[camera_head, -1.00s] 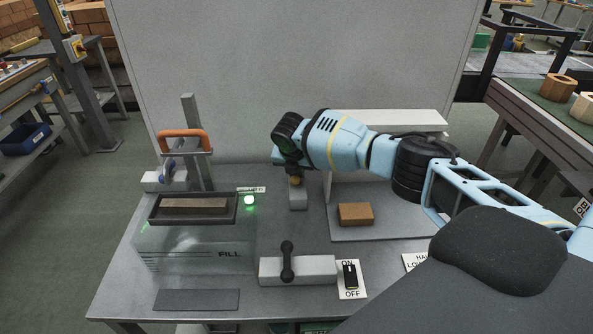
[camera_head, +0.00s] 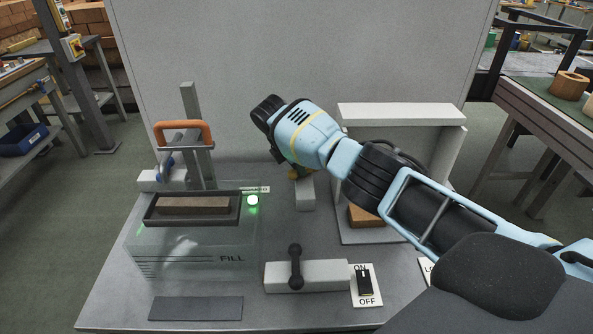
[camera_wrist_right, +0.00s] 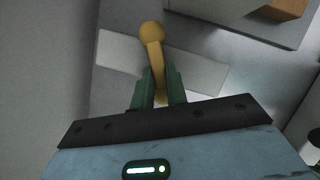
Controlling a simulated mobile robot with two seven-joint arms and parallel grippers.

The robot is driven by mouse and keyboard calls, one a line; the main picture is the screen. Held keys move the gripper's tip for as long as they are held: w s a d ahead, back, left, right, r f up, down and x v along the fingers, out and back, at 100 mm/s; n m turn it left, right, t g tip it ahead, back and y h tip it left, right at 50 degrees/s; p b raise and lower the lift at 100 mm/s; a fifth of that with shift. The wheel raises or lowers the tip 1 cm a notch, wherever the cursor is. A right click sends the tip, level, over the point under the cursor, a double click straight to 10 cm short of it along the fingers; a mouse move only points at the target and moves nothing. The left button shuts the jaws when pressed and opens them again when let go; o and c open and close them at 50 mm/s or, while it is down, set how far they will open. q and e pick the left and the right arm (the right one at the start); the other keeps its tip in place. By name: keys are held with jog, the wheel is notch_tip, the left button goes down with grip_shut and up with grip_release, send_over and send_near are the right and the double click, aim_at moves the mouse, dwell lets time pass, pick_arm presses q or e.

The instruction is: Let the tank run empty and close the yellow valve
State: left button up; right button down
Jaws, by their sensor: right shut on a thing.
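The yellow valve (camera_head: 293,174) stands on a pale block (camera_head: 305,195) behind the tank's right side. In the right wrist view its yellow lever (camera_wrist_right: 152,35) ends in a round knob. My right gripper (camera_wrist_right: 158,90) is shut on this lever, with one green finger on each side. In the head view my wrist hides most of the grip. The clear tank (camera_head: 190,252), marked FILL, stands on the left of the bench. I cannot tell its liquid level. A green lamp (camera_head: 252,200) beside it is lit. My left gripper is not in view.
A tray (camera_head: 148,212) with a brick (camera_head: 193,205) sits over the tank, under an orange handle (camera_head: 183,132). A black lever (camera_head: 295,265) and ON/OFF switch (camera_head: 365,283) are in front. A white stand (camera_head: 400,115) and brick (camera_head: 360,216) are behind my arm.

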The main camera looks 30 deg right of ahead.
jog(key=m+b, duration=0.1)
jog(key=b, duration=0.1)
jog(key=f+m+g+b, duration=0.1)
jog(key=m+b, duration=0.1)
jog(key=shift+w+a+f+y, duration=0.1)
jog(key=shift+w+a+y, duration=0.1)
jog(key=shift+y, duration=0.1)
jog(key=m+b, duration=0.2)
jog(key=b, duration=0.1)
jog(key=shift+w+d+r+g, duration=0.1)
jog(key=shift+w+r+g, duration=0.1)
jog(key=shift+g, duration=0.2)
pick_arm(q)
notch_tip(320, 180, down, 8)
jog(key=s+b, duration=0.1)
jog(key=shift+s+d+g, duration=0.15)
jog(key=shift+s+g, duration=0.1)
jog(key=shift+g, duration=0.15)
pick_arm(e)
jog(key=shift+r, duration=0.15)
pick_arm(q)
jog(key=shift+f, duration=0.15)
pick_arm(e)
jog(key=shift+m, duration=0.3)
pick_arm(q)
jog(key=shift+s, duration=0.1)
pick_arm(e)
jog(key=shift+r, duration=0.1)
